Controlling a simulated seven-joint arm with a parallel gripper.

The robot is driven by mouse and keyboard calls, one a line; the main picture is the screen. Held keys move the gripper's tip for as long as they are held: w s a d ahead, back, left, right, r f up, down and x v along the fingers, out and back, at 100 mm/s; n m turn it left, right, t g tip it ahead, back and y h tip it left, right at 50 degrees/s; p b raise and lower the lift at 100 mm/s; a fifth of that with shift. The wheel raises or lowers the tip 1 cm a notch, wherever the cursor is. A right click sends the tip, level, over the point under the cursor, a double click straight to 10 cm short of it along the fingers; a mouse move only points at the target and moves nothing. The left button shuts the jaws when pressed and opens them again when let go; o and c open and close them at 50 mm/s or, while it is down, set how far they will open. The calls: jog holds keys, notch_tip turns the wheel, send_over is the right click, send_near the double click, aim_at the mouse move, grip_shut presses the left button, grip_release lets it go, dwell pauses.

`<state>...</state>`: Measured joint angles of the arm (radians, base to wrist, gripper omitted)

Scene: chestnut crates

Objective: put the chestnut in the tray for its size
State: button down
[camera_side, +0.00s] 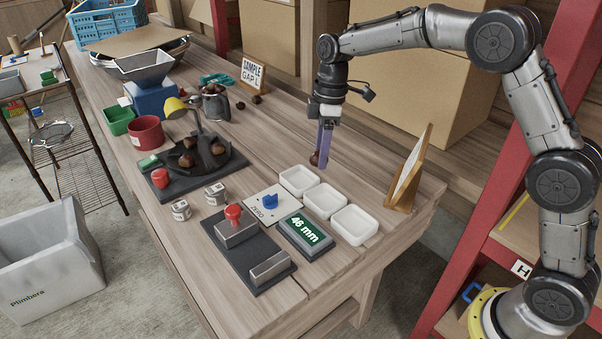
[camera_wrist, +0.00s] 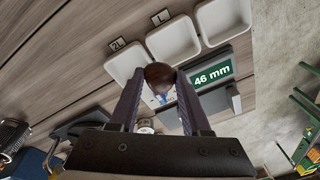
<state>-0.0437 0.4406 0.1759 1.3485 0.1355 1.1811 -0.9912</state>
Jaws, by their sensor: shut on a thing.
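My gripper (camera_side: 322,160) is shut on a brown chestnut (camera_side: 315,158) and holds it above the table, close to the farthest of three white trays. In the wrist view the chestnut (camera_wrist: 158,72) sits between the two fingertips. It overlaps the right side of the left tray (camera_wrist: 112,66), beside a "2L" label (camera_wrist: 117,44). The middle tray (camera_wrist: 176,58) has an "L" label (camera_wrist: 160,17). The right tray (camera_wrist: 212,42) shows no label. All three trays look empty. A display (camera_side: 306,233) reads 46 mm.
A gauge with a red knob (camera_side: 233,212) stands beside the display. A "ZERO" card with a blue piece (camera_side: 270,201) lies near the trays. A dark dish holds several chestnuts (camera_side: 186,160). A wooden stand (camera_side: 404,189) rises right of the trays.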

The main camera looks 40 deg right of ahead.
send_over(300, 184)
jog(key=f, duration=0.6)
jog(key=shift+d+f, duration=0.15)
jog(key=shift+d, duration=0.05)
jog(key=shift+f, duration=1.65)
jog(key=c, duration=0.6)
grip_release()
jog(key=shift+f, duration=0.15)
jog(key=shift+c, duration=0.2)
notch_tip(300, 184, up, 12)
jog(key=d, duration=0.1)
jog(key=shift+d+r, duration=0.2)
jog(key=shift+d, duration=0.1)
